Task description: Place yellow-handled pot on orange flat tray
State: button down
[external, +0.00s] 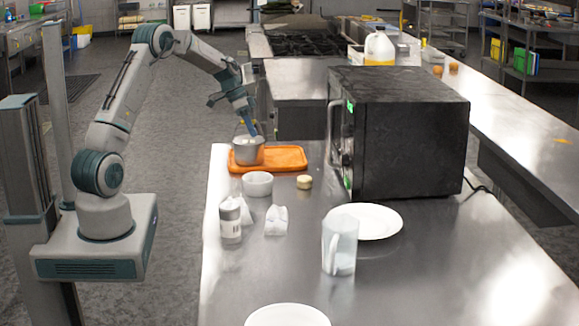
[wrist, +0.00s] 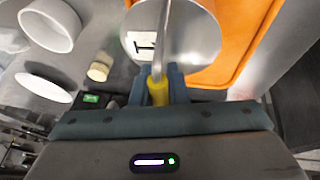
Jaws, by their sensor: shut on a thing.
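The pot (external: 248,152) is a small grey metal pot at the left end of the orange flat tray (external: 290,157). It appears to rest on or just above the tray; I cannot tell which. In the wrist view the pot (wrist: 195,45) is round and partly covers the orange tray (wrist: 255,30). Its yellow handle (wrist: 158,92) lies between my gripper's fingers. My gripper (wrist: 160,80) is shut on this handle. In the external view my gripper (external: 252,130) reaches down from above the pot, and the handle is mostly hidden.
A white bowl (external: 257,184) and a small pale round item (external: 304,182) stand in front of the tray. A black microwave (external: 400,130) stands right of it.

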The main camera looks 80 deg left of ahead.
jog(key=shift+f, duration=0.1)
jog(key=c, duration=1.8)
grip_release()
jog(key=shift+f, duration=0.1)
jog(key=o, duration=0.4)
jog(key=shift+r, duration=0.2)
